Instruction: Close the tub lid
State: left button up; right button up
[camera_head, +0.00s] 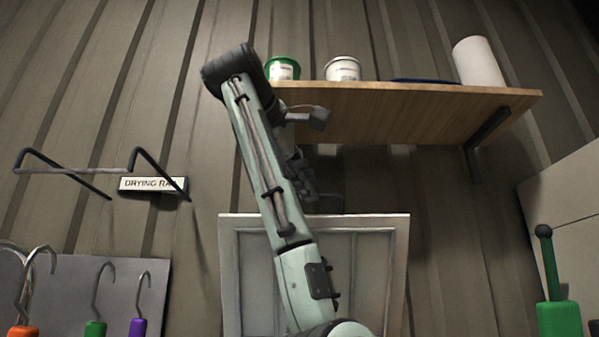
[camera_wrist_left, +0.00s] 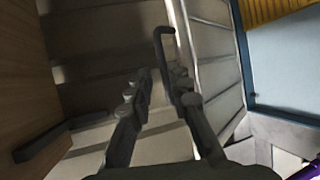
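A pale framed panel (camera_head: 372,270), which looks like the raised tub lid, stands upright near the wall, partly hidden by my left arm. In the left wrist view the same panel (camera_wrist_left: 212,62) runs along the right of centre, with a dark bent handle (camera_wrist_left: 161,45) by its edge. My left gripper (camera_head: 328,190) is dark and hard to make out above the panel's top edge. In the left wrist view its fingers (camera_wrist_left: 162,85) are apart, with the handle close to the right finger. I cannot tell whether they touch. My right gripper is not in view.
A wooden shelf (camera_head: 420,108) with tubs (camera_head: 342,68) and a white roll (camera_head: 478,62) overhangs close to my left arm. A drying rack (camera_head: 75,170) juts from the wall at left. Hooked tools (camera_head: 138,325) stand lower left, a green-handled tool (camera_head: 560,318) lower right.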

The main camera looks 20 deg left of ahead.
pick_arm(q)
jog(key=v, duration=0.3)
jog(key=shift+s, duration=0.25)
dwell(0.4)
